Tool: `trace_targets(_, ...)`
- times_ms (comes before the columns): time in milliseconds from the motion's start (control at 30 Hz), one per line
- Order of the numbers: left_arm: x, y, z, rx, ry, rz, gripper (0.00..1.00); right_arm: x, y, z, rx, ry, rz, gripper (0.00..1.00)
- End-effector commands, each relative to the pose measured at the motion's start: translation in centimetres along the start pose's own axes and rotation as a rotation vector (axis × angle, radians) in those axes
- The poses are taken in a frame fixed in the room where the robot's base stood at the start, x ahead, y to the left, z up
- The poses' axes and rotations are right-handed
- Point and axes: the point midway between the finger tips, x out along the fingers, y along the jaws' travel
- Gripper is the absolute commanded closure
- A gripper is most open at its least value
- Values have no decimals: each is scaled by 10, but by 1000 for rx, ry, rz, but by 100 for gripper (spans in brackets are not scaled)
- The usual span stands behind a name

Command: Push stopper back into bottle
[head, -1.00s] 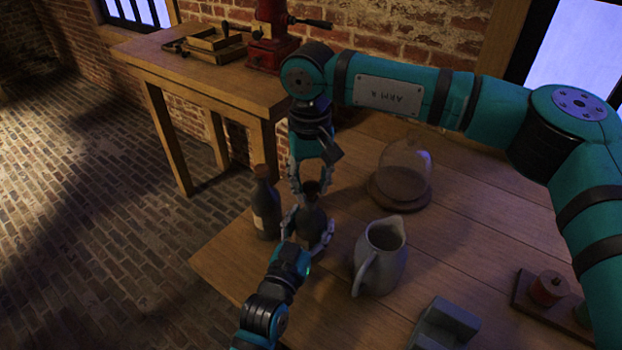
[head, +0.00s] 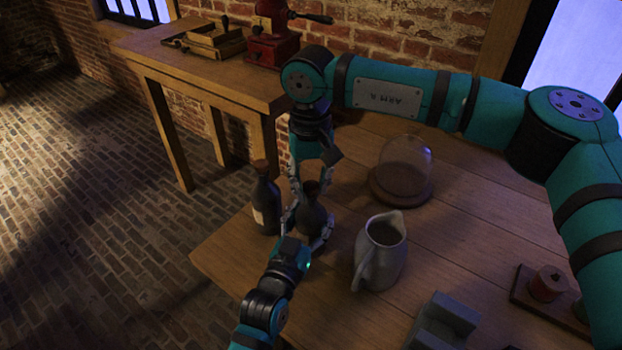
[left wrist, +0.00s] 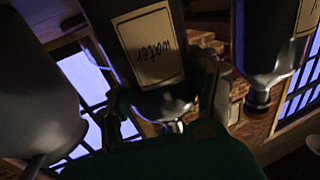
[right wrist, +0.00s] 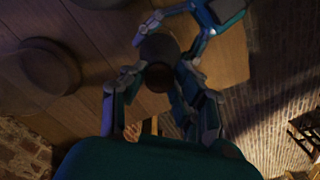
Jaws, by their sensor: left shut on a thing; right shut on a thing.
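A dark bottle (head: 311,218) stands upright near the table's left edge. In the left wrist view its label (left wrist: 150,45) reads "water". My left gripper (head: 307,232) is shut around the bottle's body. My right gripper (head: 311,184) comes down from above and is shut at the bottle's top. In the right wrist view the dark brownish stopper (right wrist: 156,78) lies between its fingers, in line with the bottle's shoulder (right wrist: 158,47). The fingers partly hide the neck, so I cannot tell how deep the stopper sits.
A second dark bottle (head: 265,203) with a stopper stands close on the left. A grey jug (head: 380,252) is on the right, a glass dome (head: 405,165) behind it. A grey block (head: 443,322) and a spool stand (head: 546,292) are at front right. A side table (head: 205,70) stands behind.

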Motion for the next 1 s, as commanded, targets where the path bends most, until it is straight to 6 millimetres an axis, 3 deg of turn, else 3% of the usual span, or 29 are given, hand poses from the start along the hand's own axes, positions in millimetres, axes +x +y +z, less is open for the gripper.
trace_targets(33,0,0,0,-1,-1,0,96,1,0,0,0,0,0,68)
trace_targets(233,0,0,0,-1,-1,0,96,0,0,0,0,-1,0,44)
trace_targets(567,0,0,0,-1,-1,0,96,-4,0,0,0,0,-1,44)
trace_targets(667,0,0,0,-1,-1,0,96,-16,0,0,1,1,-1,44)
trace_targets(1000,0,0,1,-1,-1,0,96,-87,0,0,1,1,-1,44)
